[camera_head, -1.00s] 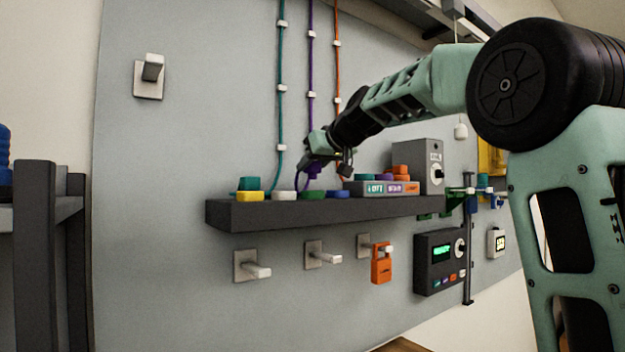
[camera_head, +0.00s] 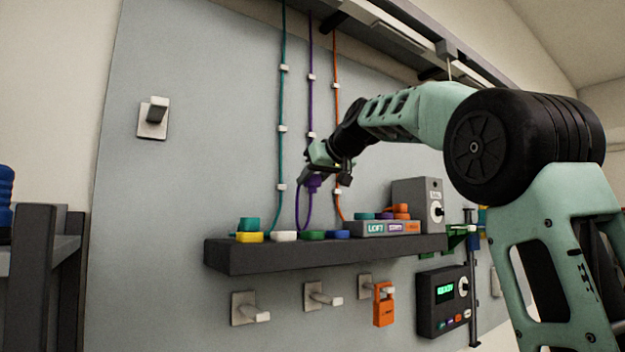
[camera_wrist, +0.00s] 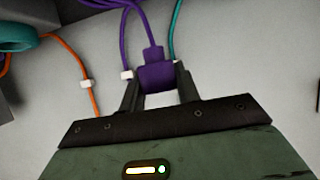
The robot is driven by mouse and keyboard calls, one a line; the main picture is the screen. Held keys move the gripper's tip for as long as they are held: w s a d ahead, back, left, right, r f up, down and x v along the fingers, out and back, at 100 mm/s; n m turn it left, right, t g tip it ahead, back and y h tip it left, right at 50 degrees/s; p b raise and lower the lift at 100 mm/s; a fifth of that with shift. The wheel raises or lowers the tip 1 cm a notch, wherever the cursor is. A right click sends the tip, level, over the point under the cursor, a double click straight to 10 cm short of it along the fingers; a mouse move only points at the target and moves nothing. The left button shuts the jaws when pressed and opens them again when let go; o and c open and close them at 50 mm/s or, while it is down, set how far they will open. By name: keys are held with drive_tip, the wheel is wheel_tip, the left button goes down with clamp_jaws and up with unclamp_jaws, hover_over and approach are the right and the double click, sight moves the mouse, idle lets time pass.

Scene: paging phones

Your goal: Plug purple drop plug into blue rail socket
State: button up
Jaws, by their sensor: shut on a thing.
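The purple drop plug (camera_head: 313,184) hangs under my gripper (camera_head: 319,174) in the head view, with its purple cord looping down and back up the wall. In the wrist view my gripper (camera_wrist: 156,84) is shut on the purple plug (camera_wrist: 155,75), its two dark fingers at the sides. The blue rail socket (camera_head: 338,234) sits on the dark rail (camera_head: 320,254), below and slightly right of the plug. The plug is in the air, clear of the rail. The blue socket's opening cannot be made out.
Yellow (camera_head: 249,237), white (camera_head: 283,236) and green (camera_head: 312,235) sockets are left of the blue one. A teal plug (camera_head: 249,224) is at the yellow one. A grey labelled block (camera_head: 385,229) with plugs stands close right. Teal and orange (camera_head: 335,110) cords run down the wall.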

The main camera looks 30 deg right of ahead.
drive_tip(key=shift+r+p, duration=0.5)
drive_tip(key=shift+r, duration=0.3)
drive_tip(key=shift+f, duration=0.1)
drive_tip(key=d+p, duration=0.1)
drive_tip(key=d, duration=0.7)
drive_tip(key=shift+p, duration=0.3)
drive_tip(key=shift+f, duration=0.1)
